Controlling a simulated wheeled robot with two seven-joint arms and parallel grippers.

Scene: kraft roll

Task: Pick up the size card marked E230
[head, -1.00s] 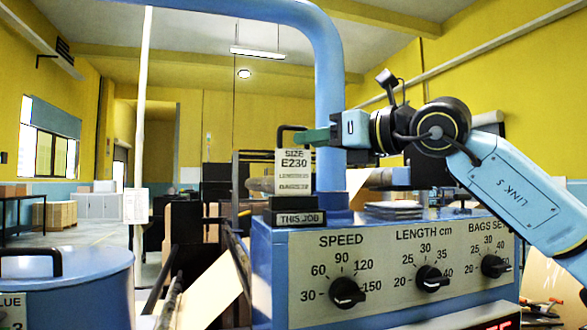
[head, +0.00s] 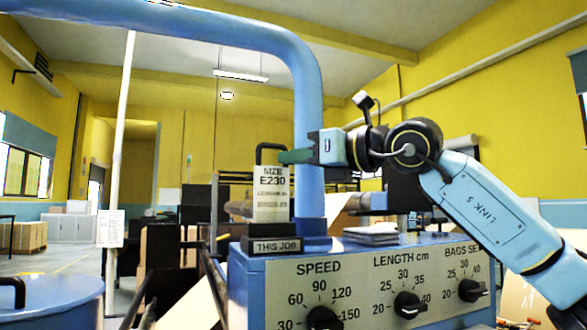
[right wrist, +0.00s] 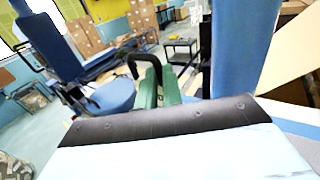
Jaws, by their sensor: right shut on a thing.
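The size card marked E230 (head: 271,204) is a pale upright plate with a black loop handle (head: 268,147) on top. It stands just above the dark holder labelled THIS JOB (head: 275,246), with more of its lower part showing. My right gripper (head: 296,156) comes in from the right, its green fingers shut on the handle. The right wrist view shows the green fingers (right wrist: 159,88) at the black handle (right wrist: 144,62); the card face is not visible there. My left gripper is not in view.
The blue control box (head: 256,290) with several black knobs is below the card. A thick blue pipe (head: 308,120) rises close behind the fingers. A stack of grey plates (head: 371,236) lies on the box. A blue drum (head: 60,300) is at lower left.

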